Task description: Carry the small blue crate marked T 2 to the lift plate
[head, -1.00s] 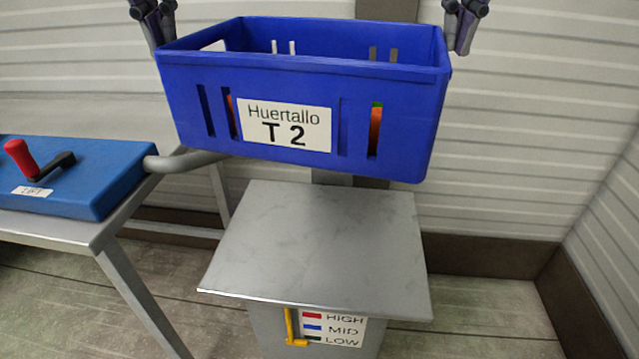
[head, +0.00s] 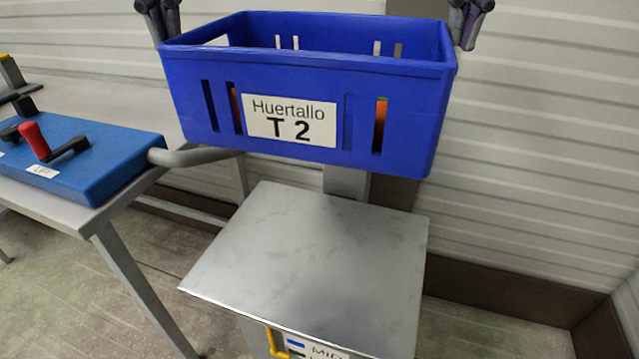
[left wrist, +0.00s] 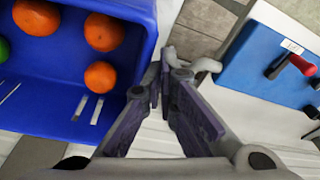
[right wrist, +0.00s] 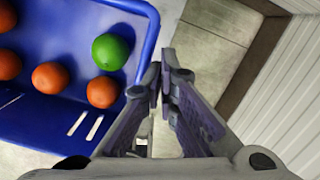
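The blue crate marked T 2 (head: 290,115) hangs level in the air, gripped at both ends. Its white label reads Huertallo T 2. It holds several orange fruits (left wrist: 103,32) and green ones (right wrist: 110,52). My left gripper (left wrist: 160,80) is shut on the rim of its left end wall. My right gripper (right wrist: 163,80) is shut on its right end wall. The grey lift plate (head: 310,250) is bare and lies below the crate in the head view, with a clear gap. I cannot tell whether the crate is directly over it.
A metal table (head: 60,200) on the left bears a blue control box (head: 85,160) with a red-handled lever (head: 36,142). A grey bent tube (head: 195,157) juts toward the plate. A yellow pointer (head: 276,343) is on the plate's front scale. Ribbed walls (head: 530,130) stand behind and right.

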